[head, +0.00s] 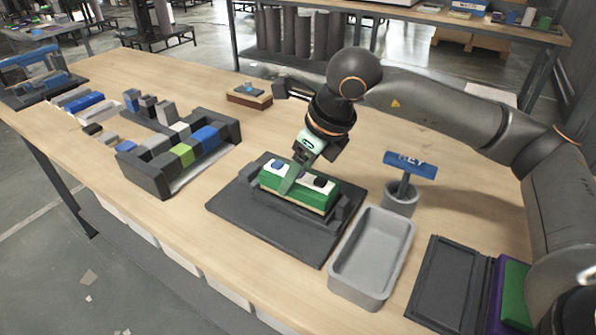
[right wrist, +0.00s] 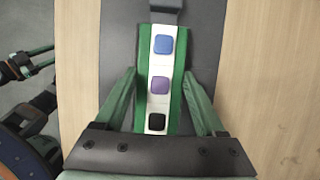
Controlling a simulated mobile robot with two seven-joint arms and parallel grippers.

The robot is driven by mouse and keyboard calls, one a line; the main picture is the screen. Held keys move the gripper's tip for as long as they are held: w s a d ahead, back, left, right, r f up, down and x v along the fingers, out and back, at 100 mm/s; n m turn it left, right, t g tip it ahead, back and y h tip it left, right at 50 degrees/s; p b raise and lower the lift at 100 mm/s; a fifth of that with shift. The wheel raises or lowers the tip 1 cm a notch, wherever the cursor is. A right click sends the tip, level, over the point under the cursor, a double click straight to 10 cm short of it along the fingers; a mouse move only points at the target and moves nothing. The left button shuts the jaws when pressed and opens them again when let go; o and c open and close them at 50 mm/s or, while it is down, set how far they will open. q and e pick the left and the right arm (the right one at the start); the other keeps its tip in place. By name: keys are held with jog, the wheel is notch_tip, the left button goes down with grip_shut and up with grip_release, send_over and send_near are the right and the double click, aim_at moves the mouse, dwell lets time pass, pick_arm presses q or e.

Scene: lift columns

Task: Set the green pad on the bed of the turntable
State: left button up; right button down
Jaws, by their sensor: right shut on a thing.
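The green pad (head: 298,189) is a long green block with a white top strip and blue, purple and black squares. It also shows in the right wrist view (right wrist: 174,98). My right gripper (head: 290,183) is shut across its long sides, one finger on each side. The pad is over the dark grey bed (head: 238,205), with raised dark blocks close by its ends. I cannot tell whether it touches the bed, and no turning part shows. My left gripper (right wrist: 47,57) is at the left of the right wrist view, apart and empty, its two green fingers spread.
A grey tray (head: 345,283) and a cup (head: 400,199) holding a blue-headed key stand right of the bed. A dark rack (head: 150,175) of coloured blocks stands left. A purple case (head: 493,315) with a green slab lies lower right. The table front edge is close.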

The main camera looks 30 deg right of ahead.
jog(key=shift+f+b, duration=0.2)
jog(key=shift+b, duration=0.15)
dwell(0.3)
jog(key=shift+c, duration=1.4)
grip_release()
jog(key=shift+o, duration=1.4)
jog(key=shift+f, duration=0.1)
